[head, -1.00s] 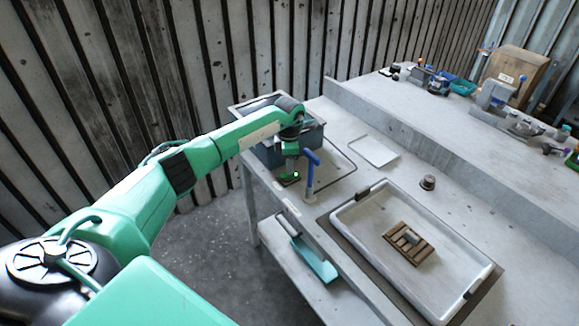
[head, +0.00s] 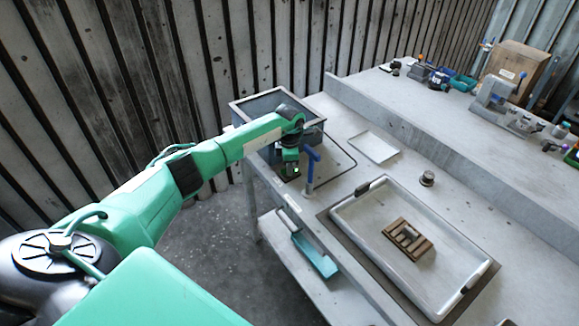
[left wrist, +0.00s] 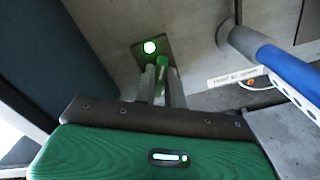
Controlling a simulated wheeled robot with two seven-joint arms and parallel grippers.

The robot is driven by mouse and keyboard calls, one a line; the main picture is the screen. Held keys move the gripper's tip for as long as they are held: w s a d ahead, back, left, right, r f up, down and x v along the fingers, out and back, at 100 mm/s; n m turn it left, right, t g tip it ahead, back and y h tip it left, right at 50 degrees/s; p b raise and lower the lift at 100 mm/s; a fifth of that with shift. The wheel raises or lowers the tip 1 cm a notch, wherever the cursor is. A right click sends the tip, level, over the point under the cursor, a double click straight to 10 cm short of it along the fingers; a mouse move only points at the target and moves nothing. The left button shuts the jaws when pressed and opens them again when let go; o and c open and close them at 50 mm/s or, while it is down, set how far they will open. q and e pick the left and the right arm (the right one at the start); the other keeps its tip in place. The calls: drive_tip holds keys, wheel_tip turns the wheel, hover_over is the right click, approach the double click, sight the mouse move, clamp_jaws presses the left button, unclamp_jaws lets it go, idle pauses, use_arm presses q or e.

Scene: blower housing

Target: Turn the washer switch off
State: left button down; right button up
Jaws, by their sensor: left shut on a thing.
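The washer switch (left wrist: 163,61) is a small green lever on a dark plate beside a lit green lamp (left wrist: 149,47), in the left wrist view. My left gripper (left wrist: 163,80) has its two grey fingers close together at the lever, shut on it; the fingers hide part of it. In the head view my left gripper (head: 291,168) points down at the table's left end, in front of the washer, a grey-blue open-topped box (head: 262,106). The lamp glows green there too. My right gripper is not in view.
A blue-handled post (head: 311,166) stands just right of the gripper; it also shows in the left wrist view (left wrist: 285,66). A white tray (head: 372,287) holds a slatted wooden piece (head: 408,239). A flat white plate (head: 374,147) and small round part (head: 428,178) lie on the table.

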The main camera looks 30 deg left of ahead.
use_arm(q)
drive_tip(key=n+b, duration=0.1)
drive_tip(key=n, duration=0.1)
drive_tip(key=shift+a+f+n+b, duration=0.1)
drive_tip(key=shift+f+n+b, duration=0.05)
drive_tip(key=shift+n+b, duration=0.25)
drive_tip(key=n+b, duration=0.1)
drive_tip(key=n, duration=0.1)
drive_tip(key=shift+w+n, duration=0.1)
drive_tip(key=shift+n, duration=0.3)
drive_tip(key=n, duration=0.4)
drive_tip(key=shift+a+b, duration=0.15)
drive_tip(key=shift+b, duration=0.25)
drive_tip(key=shift+n, duration=1)
drive_tip(key=c, duration=1.5)
unclamp_jaws()
